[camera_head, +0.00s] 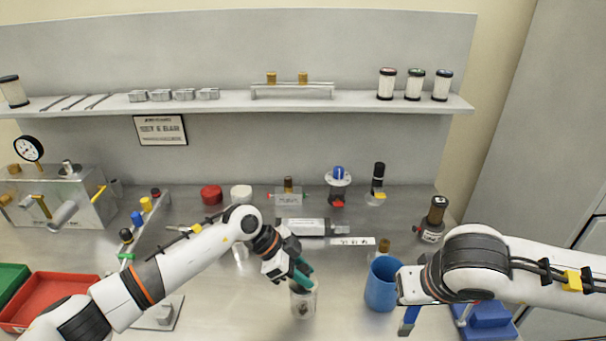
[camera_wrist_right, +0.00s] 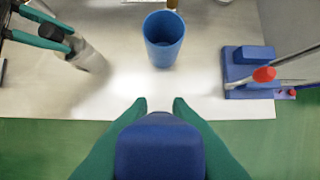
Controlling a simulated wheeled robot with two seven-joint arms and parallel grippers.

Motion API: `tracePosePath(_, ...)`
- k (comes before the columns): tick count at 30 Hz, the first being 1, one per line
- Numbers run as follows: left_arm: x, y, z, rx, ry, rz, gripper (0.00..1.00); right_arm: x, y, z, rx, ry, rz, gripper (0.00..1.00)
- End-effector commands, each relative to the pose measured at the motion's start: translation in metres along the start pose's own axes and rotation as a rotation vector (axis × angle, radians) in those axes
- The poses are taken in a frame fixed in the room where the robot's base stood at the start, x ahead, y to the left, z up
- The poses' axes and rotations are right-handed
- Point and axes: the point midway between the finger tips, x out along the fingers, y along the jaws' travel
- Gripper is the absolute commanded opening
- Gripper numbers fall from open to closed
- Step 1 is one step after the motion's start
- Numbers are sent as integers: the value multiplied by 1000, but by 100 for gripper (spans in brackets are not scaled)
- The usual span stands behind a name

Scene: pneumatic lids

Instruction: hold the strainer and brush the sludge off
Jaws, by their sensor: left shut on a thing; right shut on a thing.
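The strainer (camera_head: 303,302) is a pale grey cylinder with a dark patch, which may be sludge, near its lower end. My left gripper (camera_head: 301,270) is shut on its upper end and holds it over the front middle of the bench. The strainer also shows at the upper left of the right wrist view (camera_wrist_right: 88,57). My right gripper (camera_wrist_right: 160,106) is shut on a blue handled thing (camera_wrist_right: 160,148), likely the brush. Its bristles are hidden. Part of the blue thing shows below my right wrist in the head view (camera_head: 409,320). The two grippers are apart.
A blue fixture (camera_head: 492,322) stands at the front right. A red tray (camera_head: 50,298) is at the left. Small parts line the bench back.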

Motion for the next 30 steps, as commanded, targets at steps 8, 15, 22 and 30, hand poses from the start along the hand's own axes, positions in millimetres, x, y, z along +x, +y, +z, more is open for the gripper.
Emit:
tracePosePath(8, 4, -2, -4, -4, 8, -8, 46, 0, 0, 0, 0, 0, 0, 0)
tracePosePath(15, 2, -1, -2, -2, 4, -3, 54, 0, 0, 0, 0, 0, 0, 0)
tracePosePath(22, -12, 0, -2, -1, 2, 1, 54, 0, 0, 0, 0, 0, 0, 0)
tracePosePath(30, -67, 1, -2, -2, 4, 1, 54, 0, 0, 0, 0, 0, 0, 0)
